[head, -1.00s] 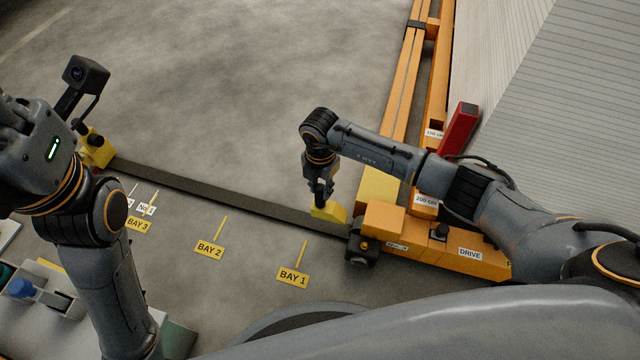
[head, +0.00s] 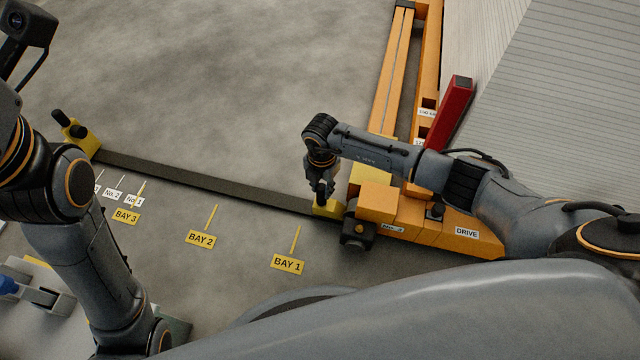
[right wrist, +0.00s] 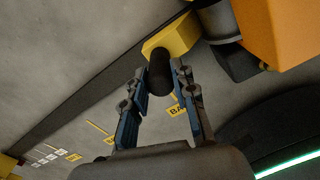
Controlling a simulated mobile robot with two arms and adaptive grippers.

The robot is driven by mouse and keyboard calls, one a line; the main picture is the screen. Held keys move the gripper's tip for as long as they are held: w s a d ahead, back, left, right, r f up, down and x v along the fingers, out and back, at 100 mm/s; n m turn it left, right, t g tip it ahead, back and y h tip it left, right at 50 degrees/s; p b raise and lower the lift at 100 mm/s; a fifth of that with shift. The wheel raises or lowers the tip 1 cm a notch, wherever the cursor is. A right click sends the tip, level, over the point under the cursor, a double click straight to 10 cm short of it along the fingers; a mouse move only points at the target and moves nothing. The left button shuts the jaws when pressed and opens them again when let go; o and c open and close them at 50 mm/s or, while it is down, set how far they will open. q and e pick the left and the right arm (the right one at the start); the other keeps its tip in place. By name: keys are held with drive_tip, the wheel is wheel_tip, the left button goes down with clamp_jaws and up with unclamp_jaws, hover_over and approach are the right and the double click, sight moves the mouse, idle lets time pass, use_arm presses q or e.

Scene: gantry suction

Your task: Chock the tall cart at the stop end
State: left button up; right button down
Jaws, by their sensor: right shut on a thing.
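A yellow chock (head: 327,207) with a black handle (right wrist: 160,73) is at the dark floor rail (head: 200,180), beside the end of the orange cart (head: 376,202). It also shows in the right wrist view (right wrist: 172,37), close to a dark round part of the cart; I cannot tell whether they touch. My right gripper (head: 322,188) points down and is shut on the chock's handle; its fingers flank the handle in the right wrist view (right wrist: 161,82). The left arm is at the left edge; its gripper is out of frame.
A yellow block (head: 78,133) with black knobs stands at the rail's left end. Floor labels BAY 1 (head: 288,264), BAY 2 (head: 200,239) and BAY 3 (head: 126,216) line the rail. A red post (head: 455,110) stands behind the cart. The floor beyond the rail is clear.

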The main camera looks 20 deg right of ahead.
drive_tip(key=shift+f, duration=0.3)
drive_tip(key=c, duration=1)
unclamp_jaws()
